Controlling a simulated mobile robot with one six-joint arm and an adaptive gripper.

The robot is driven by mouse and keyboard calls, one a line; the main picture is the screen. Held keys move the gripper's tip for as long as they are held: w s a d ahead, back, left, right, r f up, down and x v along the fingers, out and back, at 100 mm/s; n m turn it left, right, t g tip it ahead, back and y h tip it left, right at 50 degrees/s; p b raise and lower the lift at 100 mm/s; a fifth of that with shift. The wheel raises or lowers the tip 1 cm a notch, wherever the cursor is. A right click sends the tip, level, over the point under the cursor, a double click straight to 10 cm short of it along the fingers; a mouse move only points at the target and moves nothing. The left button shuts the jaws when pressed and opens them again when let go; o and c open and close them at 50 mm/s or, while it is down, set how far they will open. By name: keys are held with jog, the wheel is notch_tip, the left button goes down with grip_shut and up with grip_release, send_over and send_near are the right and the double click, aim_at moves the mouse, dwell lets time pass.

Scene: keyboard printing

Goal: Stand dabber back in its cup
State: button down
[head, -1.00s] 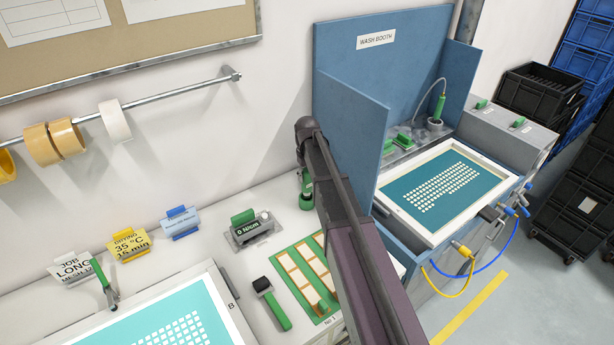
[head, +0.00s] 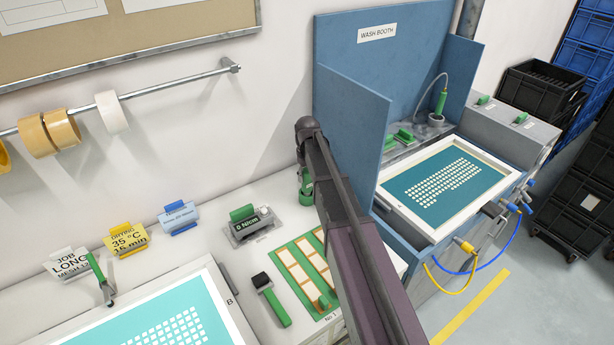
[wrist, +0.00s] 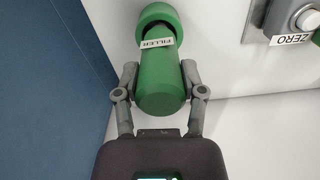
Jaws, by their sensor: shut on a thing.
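In the wrist view a smooth green cylinder, which I take to be the dabber (wrist: 160,92), lies between the fingers of my gripper (wrist: 160,90), which are shut on it.
A blue wash booth wall (head: 352,135) stands close on the right of the bench. A grey meter (head: 250,228) with a green handle, a green card (head: 300,262) with pale strips and a black-headed green tool (head: 272,300) lie nearby. The ZERO button (wrist: 308,18) shows in the wrist view.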

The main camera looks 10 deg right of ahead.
jog(key=shift+f+b, duration=0.8)
jog(key=shift+f, duration=0.1)
jog(key=shift+c, duration=0.5)
grip_release()
jog(key=shift+r, duration=0.1)
notch_tip(320, 180, up, 6)
jog(key=p, duration=0.6)
